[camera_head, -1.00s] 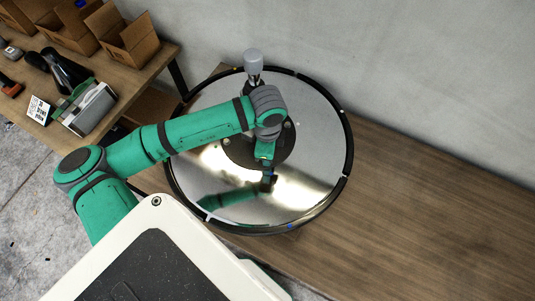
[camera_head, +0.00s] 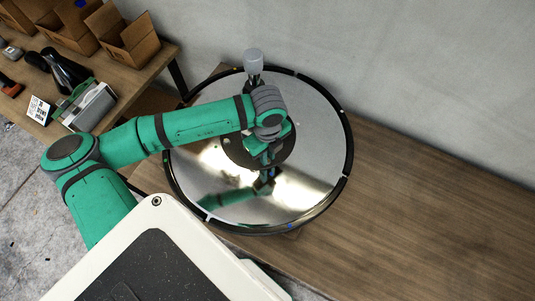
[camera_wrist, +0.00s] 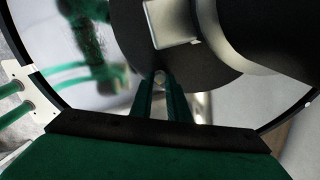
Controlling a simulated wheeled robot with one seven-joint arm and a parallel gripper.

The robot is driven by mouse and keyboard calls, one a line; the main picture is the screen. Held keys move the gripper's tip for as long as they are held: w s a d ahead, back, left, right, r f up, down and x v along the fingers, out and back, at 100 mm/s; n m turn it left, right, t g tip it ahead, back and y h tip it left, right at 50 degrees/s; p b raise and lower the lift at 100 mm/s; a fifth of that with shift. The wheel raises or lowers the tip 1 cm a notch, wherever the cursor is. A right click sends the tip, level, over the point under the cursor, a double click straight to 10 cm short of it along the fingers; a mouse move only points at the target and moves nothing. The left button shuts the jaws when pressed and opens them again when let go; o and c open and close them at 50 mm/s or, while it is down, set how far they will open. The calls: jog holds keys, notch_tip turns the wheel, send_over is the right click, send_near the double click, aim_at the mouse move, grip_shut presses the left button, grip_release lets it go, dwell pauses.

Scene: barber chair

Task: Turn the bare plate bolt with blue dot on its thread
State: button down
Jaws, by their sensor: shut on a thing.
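A black round plate (camera_head: 232,153) sits in the middle of a large shiny disc (camera_head: 315,130) with a black rim. My gripper (camera_head: 267,158) is at the near edge of this plate, partly covered by my wrist. In the wrist view my two green fingers (camera_wrist: 160,88) are closed around a small pale bolt head (camera_wrist: 160,77) at the plate's edge. The bolt's thread is hidden, and I cannot make out a blue dot on it.
A grey-topped post (camera_head: 253,62) stands behind my wrist; in the wrist view a thick dark cylinder (camera_wrist: 265,40) is close on the right. The wooden bench (camera_head: 420,215) is clear at right. A side table holds cardboard boxes (camera_head: 128,42) and tools.

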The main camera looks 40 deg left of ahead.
jog(key=shift+w+d, duration=0.1)
dwell(0.5)
jog(key=c, duration=1.7)
grip_release()
jog(key=shift+r, duration=0.35)
notch_tip(320, 180, up, 10)
jog(key=shift+r, duration=0.1)
